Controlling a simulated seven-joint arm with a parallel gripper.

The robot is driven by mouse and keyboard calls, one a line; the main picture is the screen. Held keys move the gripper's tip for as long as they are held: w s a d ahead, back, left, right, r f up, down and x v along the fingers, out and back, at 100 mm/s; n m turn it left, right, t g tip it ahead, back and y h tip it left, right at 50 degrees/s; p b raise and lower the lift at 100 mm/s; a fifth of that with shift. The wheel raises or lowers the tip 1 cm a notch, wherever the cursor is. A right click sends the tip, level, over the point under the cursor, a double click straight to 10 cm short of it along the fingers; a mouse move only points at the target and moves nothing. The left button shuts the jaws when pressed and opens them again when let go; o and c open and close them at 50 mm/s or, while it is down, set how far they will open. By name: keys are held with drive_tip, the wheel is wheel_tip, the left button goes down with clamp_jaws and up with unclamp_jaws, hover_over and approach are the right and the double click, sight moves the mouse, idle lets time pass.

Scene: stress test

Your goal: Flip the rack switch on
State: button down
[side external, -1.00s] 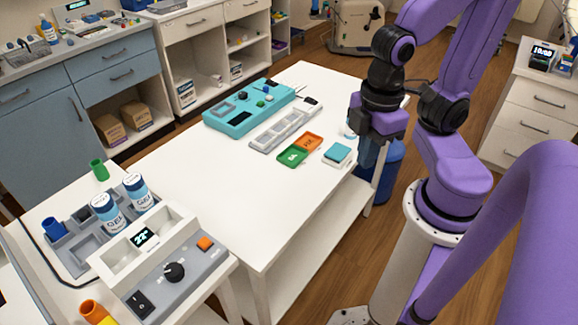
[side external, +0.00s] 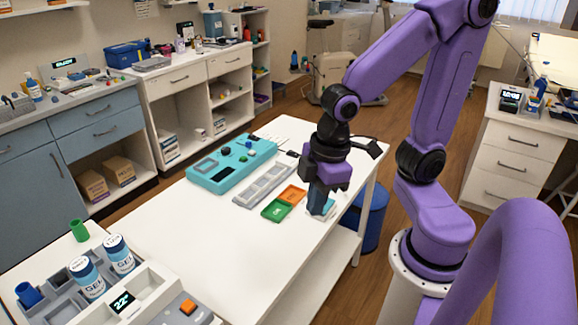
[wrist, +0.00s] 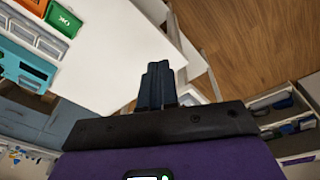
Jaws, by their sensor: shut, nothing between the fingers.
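The grey rack (side external: 60,292) with two GEL bottles (side external: 117,254) stands at the lower left. Beside it is a white unit (side external: 152,281) with a lit display reading about 22 (side external: 122,302) and an orange button (side external: 188,307). The rack unit's black rocker switch is outside both current views, cut off by the lower edge of the side view.
The white table holds a teal device (side external: 229,168), a clear compartment tray (side external: 264,186), an orange tray (side external: 292,196) and a green tray (side external: 277,210). The table's near left half is bare. A blue bin (side external: 368,222) stands under its right edge.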

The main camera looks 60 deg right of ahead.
drive_tip(key=w+d+f+m+t, duration=0.1)
drive_tip(key=w+d, duration=0.1)
drive_tip(key=w, duration=0.6)
drive_tip(key=w+d+f+m+t, duration=0.1)
drive_tip(key=w+d+t, duration=0.1)
drive_tip(key=w, duration=0.5)
drive_tip(key=m+t+h, duration=0.4)
drive_tip(key=t, duration=0.2)
hover_over(295, 154)
drive_tip(key=s, duration=0.2)
wheel_tip(295, 154, down, 8)
drive_tip(key=shift+w, duration=0.2)
drive_tip(key=shift+a, duration=0.1)
drive_tip(key=shift+w+f, duration=0.2)
drive_tip(key=shift+f, duration=1.25)
drive_tip(key=shift+w+f, duration=0.2)
drive_tip(key=shift+f, duration=1.25)
drive_tip(key=shift+w+f, duration=0.2)
drive_tip(key=shift+f, duration=1.25)
drive_tip(key=shift+f, duration=0.1)
drive_tip(key=shift+w+f, duration=0.1)
drive_tip(key=shift+f, duration=0.2)
